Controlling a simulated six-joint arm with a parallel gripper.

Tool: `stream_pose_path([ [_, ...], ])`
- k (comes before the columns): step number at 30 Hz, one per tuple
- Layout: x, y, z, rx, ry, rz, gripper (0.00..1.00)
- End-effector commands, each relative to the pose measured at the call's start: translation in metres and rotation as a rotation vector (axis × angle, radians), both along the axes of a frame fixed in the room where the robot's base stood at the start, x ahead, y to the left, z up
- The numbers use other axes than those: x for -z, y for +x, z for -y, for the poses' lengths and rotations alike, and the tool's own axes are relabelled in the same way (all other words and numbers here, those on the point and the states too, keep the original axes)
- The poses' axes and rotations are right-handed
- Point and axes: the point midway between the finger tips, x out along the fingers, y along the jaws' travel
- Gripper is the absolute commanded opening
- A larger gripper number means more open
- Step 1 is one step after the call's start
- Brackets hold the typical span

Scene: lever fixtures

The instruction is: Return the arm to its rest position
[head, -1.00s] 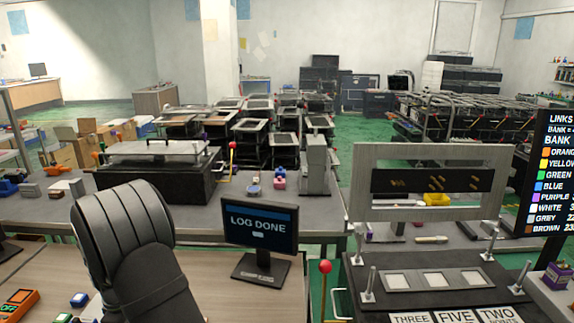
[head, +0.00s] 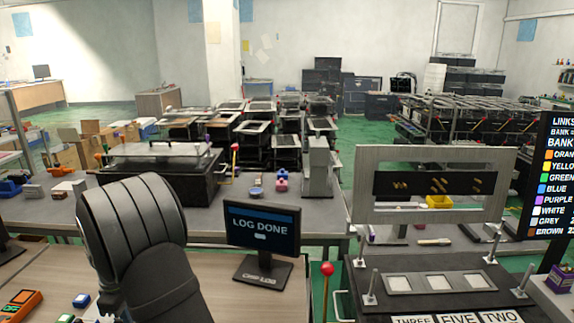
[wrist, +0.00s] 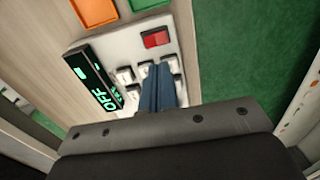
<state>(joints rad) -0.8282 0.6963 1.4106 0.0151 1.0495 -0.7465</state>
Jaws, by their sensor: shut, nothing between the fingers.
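My arm, a black ribbed link, rises at the lower left of the head view; its gripper end is out of sight there. In the wrist view my gripper (wrist: 160,88) shows two blue fingers close together, shut with nothing between them. Its tips are in front of a pale panel (wrist: 185,50) with a red button (wrist: 156,39), several small white keys and a dark display (wrist: 95,75) reading OFF in green. I cannot tell whether the fingers touch the panel.
A monitor (head: 262,227) reading LOG DONE stands on the wooden desk. A red-knobbed lever (head: 327,269) is to its right, beside a black fixture (head: 400,262) with a grey frame (head: 362,190). An orange device (head: 20,303) and small blocks lie at the lower left.

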Motion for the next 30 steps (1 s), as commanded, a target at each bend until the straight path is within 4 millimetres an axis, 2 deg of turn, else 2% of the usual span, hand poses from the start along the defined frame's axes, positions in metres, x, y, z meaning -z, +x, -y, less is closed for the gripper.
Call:
stream_pose_path([
  [3,-0.017,0.013,-0.001,0.008,-0.002,-0.037,0.00],
  [12,-0.053,0.032,0.000,0.004,-0.003,-0.122,0.00],
  [18,-0.065,0.037,0.001,0.001,0.000,-0.148,0.00],
  [27,-0.066,0.037,0.001,0.000,0.000,-0.151,0.00],
  [30,-0.066,0.037,0.001,0.000,0.000,-0.151,0.20],
])
